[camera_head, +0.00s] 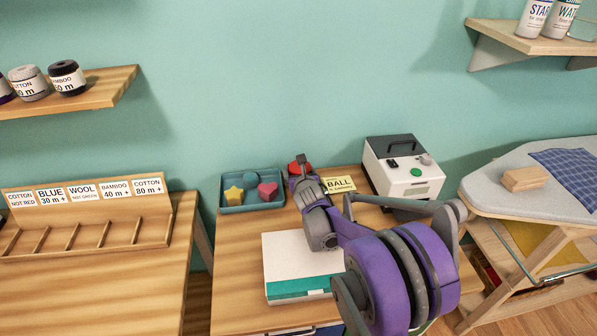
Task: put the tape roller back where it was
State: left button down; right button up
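My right arm reaches in from the lower right. Its gripper (303,162) is over the back of the middle table (235,290), beside the teal tray (232,208). A red object (293,168) shows right behind the gripper. I cannot tell what it is or whether the fingers touch it. The fingers are too small and overlapped to tell open from shut. I cannot make out a tape roller for certain; my arm covers part of the table. My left gripper is not in view.
The tray holds a yellow star (233,195), a pink heart (268,190) and a blue piece. A yellow "BALL" label (340,184), a white machine (405,165) and a white-and-teal box (290,262) share the table. An ironing board (500,195) stands right, a sorting rack (90,220) left.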

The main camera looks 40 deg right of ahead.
jog(key=shift+o, duration=1)
jog(key=shift+r, duration=0.1)
jog(key=shift+s+r, duration=0.15)
jog(key=p+v, duration=0.1)
jog(key=v, duration=1)
jog(key=shift+s+a+p, duration=0.3)
jog(key=shift+p, duration=0.1)
jog(key=shift+r, duration=0.15)
